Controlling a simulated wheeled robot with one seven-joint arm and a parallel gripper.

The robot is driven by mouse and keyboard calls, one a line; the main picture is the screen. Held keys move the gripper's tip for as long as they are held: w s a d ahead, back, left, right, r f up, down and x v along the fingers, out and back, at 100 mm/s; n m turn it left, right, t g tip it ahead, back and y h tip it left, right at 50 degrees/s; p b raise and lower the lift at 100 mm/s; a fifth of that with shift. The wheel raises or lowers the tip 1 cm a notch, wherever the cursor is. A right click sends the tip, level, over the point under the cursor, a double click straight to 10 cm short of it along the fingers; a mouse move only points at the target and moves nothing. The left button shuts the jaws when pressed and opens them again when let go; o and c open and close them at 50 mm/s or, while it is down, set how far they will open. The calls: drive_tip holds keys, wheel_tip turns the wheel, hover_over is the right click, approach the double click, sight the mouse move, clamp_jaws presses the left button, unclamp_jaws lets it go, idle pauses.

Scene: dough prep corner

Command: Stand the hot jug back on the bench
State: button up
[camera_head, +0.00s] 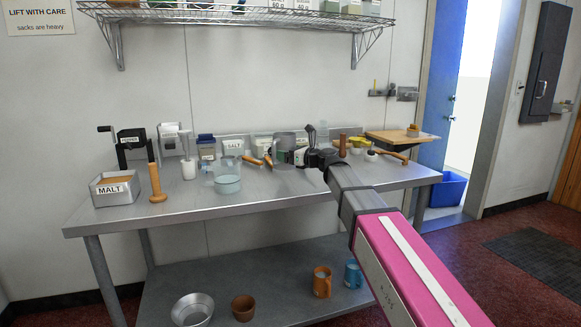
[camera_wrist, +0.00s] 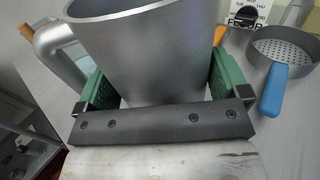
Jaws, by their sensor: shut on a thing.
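The jug is a plain grey metal vessel (camera_head: 283,150) over the middle of the bench (camera_head: 215,205) in the head view. In the wrist view the jug (camera_wrist: 145,55) fills the upper middle, with its handle at the left. My gripper (camera_wrist: 158,88) is shut on the jug, one green finger pad on each side of its body. In the head view my gripper (camera_head: 302,158) reaches the jug from the right. The jug looks upright. Its underside is hidden, so I cannot tell whether it touches the bench.
A perforated strainer (camera_wrist: 285,50) with a blue handle lies right of the jug. Left on the bench are a pale blue bowl (camera_head: 228,184), a wooden pestle-like tool (camera_head: 157,183) and a MALT bin (camera_head: 116,190). The front middle of the bench is clear.

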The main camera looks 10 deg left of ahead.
drive_tip(key=w, duration=0.1)
drive_tip(key=f, duration=0.1)
drive_tip(key=w, duration=0.1)
drive_tip(key=shift+w+d+f, duration=0.25)
drive_tip(key=shift+w+f, duration=0.05)
drive_tip(key=shift+f, duration=2)
drive_tip(key=o, duration=0.6)
drive_tip(key=shift+f, duration=0.15)
drive_tip(key=shift+r, duration=0.2)
drive_tip(key=v, duration=1.2)
